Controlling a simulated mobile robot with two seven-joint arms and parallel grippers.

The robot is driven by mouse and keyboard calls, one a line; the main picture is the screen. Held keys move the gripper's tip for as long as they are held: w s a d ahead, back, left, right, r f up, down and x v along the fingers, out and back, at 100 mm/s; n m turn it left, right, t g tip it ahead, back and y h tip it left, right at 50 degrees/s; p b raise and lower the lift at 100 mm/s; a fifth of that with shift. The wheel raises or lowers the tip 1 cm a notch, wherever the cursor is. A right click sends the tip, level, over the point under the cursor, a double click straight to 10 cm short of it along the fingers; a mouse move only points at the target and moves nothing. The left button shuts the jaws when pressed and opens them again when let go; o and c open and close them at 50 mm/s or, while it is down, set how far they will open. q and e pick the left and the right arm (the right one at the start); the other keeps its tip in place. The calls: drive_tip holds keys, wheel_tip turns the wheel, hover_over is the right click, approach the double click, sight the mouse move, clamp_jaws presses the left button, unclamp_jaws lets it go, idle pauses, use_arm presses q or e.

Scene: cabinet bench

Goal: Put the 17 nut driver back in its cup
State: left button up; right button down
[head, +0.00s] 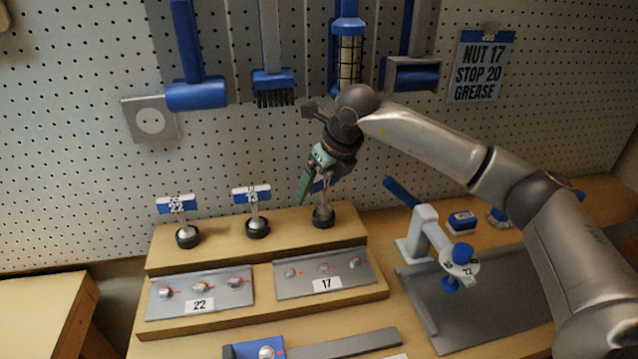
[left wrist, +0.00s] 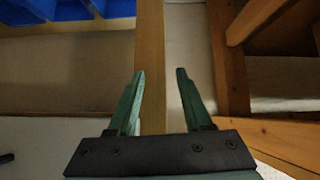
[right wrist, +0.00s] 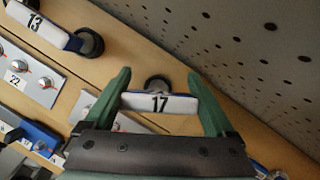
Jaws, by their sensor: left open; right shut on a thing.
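The 17 nut driver has a blue and white handle marked 17 (right wrist: 160,103), which shows between the fingers in the right wrist view. My right gripper (head: 317,187) is shut on this handle at the right end of the raised wooden shelf. In the head view, the driver's shaft (head: 322,203) points down at a black cup (head: 323,218), and its lower end appears to be at or in the cup. The fingers partly hide the handle there. The cup also shows behind the handle in the right wrist view (right wrist: 158,82). My left gripper (left wrist: 160,85) is open and empty.
The 22 driver (head: 178,204) and 13 driver (head: 251,194) stand in cups to the left on the shelf. Nut plates marked 22 (head: 237,280) and 17 (head: 350,285) sit in front. A white and blue press (head: 428,235) stands right. Pegboard rises close behind.

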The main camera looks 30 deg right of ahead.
use_arm(q)
drive_tip(key=shift+f, duration=0.3)
use_arm(e)
drive_tip(key=shift+f, duration=0.35)
unclamp_jaws()
drive_tip(key=shift+s+r+b, duration=0.2)
drive_tip(key=shift+r+b, duration=0.1)
drive_tip(key=shift+r, duration=0.25)
use_arm(q)
drive_tip(key=shift+w+d+r, duration=0.35)
drive_tip(key=shift+d+r, duration=0.1)
drive_tip(key=shift+d, duration=0.2)
use_arm(e)
drive_tip(key=v, duration=1.1)
drive_tip(key=shift+s, duration=0.15)
drive_tip(key=shift+r, duration=0.1)
